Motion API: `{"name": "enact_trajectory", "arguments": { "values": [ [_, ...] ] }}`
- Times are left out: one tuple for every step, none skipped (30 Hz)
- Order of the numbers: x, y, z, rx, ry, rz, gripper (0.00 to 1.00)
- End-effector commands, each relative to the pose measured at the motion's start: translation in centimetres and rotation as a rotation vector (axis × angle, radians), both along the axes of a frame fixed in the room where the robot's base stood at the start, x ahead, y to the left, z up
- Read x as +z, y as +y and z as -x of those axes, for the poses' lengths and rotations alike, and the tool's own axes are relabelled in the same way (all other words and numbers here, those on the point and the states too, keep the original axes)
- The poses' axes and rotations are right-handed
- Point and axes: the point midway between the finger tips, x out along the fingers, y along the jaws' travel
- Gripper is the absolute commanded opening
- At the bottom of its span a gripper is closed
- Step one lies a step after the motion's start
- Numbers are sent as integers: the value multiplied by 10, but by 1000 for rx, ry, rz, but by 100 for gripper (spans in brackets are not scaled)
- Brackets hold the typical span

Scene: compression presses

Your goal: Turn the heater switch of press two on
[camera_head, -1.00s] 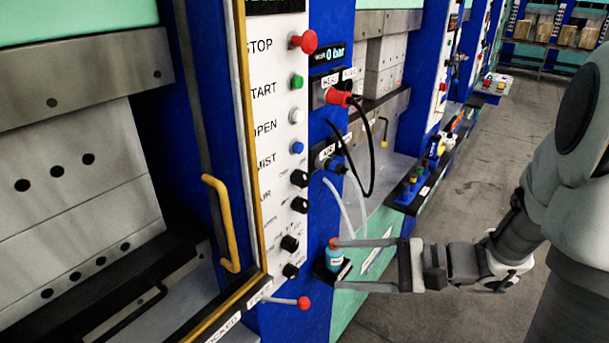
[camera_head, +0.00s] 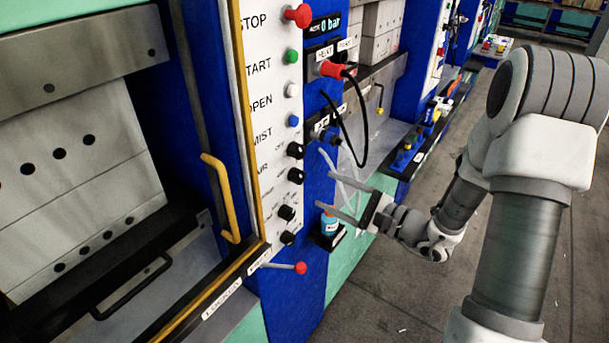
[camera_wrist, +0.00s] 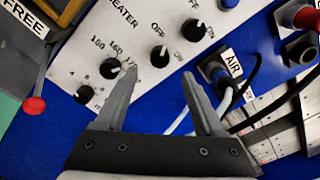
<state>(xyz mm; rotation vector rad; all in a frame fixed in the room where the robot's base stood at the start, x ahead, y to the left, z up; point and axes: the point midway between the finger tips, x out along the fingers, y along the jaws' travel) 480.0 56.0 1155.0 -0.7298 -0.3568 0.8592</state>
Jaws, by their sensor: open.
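The white control panel (camera_head: 265,110) carries a column of buttons and black knobs. In the wrist view the black heater switch (camera_wrist: 160,57) sits beside the HEATER lettering and an OFF mark, its white pointer seeming to face OFF. In the head view it appears to be the lower of the two upper black knobs (camera_head: 296,176). My gripper (camera_head: 321,180) is open and empty, just right of the panel. In the wrist view its fingertips (camera_wrist: 159,73) lie either side of and slightly below the switch, apparently apart from it. No press number is readable.
A similar black knob (camera_wrist: 194,30) is close beside the switch. Two dial knobs (camera_wrist: 109,69) are on the other side. The AIR connector (camera_wrist: 215,72) and pale hoses are near the right finger. A blue bottle (camera_head: 329,225) stands below my gripper. A yellow handle (camera_head: 222,198) is left.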

Motion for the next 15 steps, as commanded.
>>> {"name": "enact_trajectory", "arguments": {
  "values": [
    [2,10,-7,4,1,-1,71],
    [2,16,-10,6,1,-2,71],
    [2,22,-16,5,0,-1,71],
    [2,27,-20,4,0,0,71],
    [2,31,-23,4,1,-1,71],
    [2,37,-27,4,2,-1,71],
    [2,41,-30,4,1,-2,71],
    [2,44,-33,4,0,-1,71],
    [1,48,-37,3,1,-1,71],
    [1,50,-39,2,1,0,71],
    [1,53,-41,2,1,0,71],
    [1,56,-43,3,1,-1,71],
    [1,57,-44,1,1,-1,71],
    [0,58,-45,1,1,-1,71],
    [0,59,-46,0,1,-1,71]
  ]
}}
